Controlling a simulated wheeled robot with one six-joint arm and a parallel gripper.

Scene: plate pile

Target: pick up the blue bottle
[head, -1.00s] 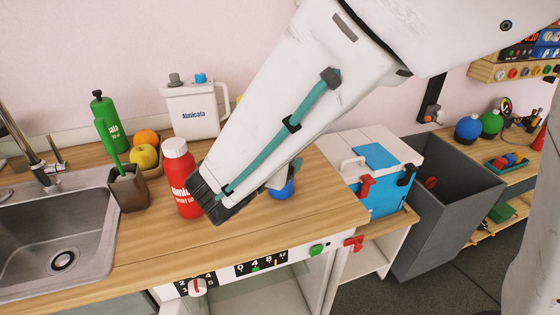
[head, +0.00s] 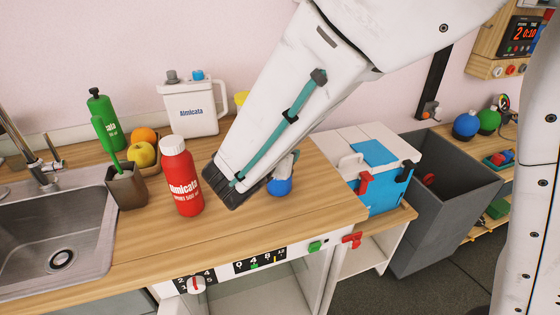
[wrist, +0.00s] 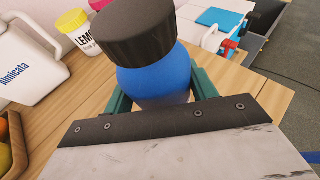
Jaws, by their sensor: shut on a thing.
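The blue bottle (wrist: 152,78) has a wide black cap and stands large in the wrist view. The teal fingers of my gripper (wrist: 163,92) sit on either side of it and are shut on it. In the head view a small rounded blue part, likely the bottle (head: 281,187), shows just right of my arm's lower end, at the counter. My arm hides the rest of it and most of the gripper there. I cannot tell whether its base touches the counter.
A red bottle (head: 182,180) stands on the counter (head: 245,222), close left of my arm. A sink (head: 50,235) lies left, a white-and-blue box (head: 375,170) right.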

